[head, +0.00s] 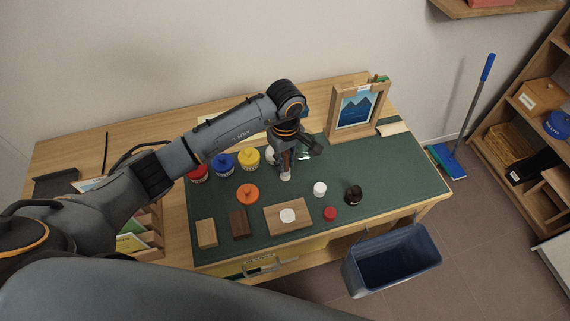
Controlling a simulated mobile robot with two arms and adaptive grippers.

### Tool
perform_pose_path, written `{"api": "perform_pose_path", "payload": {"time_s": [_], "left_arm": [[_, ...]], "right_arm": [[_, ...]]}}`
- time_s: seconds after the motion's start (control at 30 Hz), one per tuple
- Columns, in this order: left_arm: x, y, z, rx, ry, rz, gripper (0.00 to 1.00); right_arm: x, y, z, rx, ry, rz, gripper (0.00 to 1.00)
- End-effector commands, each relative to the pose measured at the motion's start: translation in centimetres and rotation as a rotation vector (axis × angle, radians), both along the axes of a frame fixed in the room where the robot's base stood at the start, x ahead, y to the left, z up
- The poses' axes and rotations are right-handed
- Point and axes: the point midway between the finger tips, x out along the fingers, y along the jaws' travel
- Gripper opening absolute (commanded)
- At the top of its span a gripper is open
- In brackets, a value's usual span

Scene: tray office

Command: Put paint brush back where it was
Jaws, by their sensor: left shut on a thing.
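My left gripper (296,153) is over the back middle of the green desk mat (410,175), pointing down. It is shut on a slim brown thing with a pale lower end (285,176), which looks like the paint brush. The gripper hides much of it, and I cannot tell whether its tip touches the mat. A white rounded thing (271,155) shows just left of the gripper, partly hidden. My right gripper is not in view.
Red (198,174), blue (222,164) and yellow (249,157) paint pots stand left of the gripper. An orange lid (247,194), wooden blocks (288,217), a white jar (320,189) and a dark bottle (353,194) are in front. A picture frame (357,108) stands behind right.

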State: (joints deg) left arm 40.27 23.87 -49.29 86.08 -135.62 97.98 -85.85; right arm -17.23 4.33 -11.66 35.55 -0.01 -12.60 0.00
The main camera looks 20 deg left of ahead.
Motion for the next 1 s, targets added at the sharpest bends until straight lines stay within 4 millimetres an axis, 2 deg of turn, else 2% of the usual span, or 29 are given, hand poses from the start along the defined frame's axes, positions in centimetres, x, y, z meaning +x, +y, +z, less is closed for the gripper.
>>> {"api": "perform_pose_path", "payload": {"time_s": [0.1,0.23,0.63,0.67,0.77,1.0], "left_arm": [[0.0,0.1,-1.7,-0.001,0.006,0.002,0.00],[0.1,0.1,-3.1,0.000,0.003,0.001,0.00],[0.2,0.2,-3.7,0.001,-0.001,0.000,0.00],[0.2,0.2,-3.7,0.001,-0.001,0.000,0.22],[0.1,0.2,-3.6,0.000,0.000,0.000,0.42],[0.1,0.1,-3.6,0.000,0.000,0.000,0.43]], "right_arm": [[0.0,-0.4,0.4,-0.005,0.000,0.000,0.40],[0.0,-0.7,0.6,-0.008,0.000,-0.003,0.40],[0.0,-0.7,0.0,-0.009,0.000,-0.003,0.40],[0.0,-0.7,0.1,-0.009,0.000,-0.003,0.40],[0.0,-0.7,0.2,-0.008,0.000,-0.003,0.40],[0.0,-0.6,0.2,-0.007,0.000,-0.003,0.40]]}}
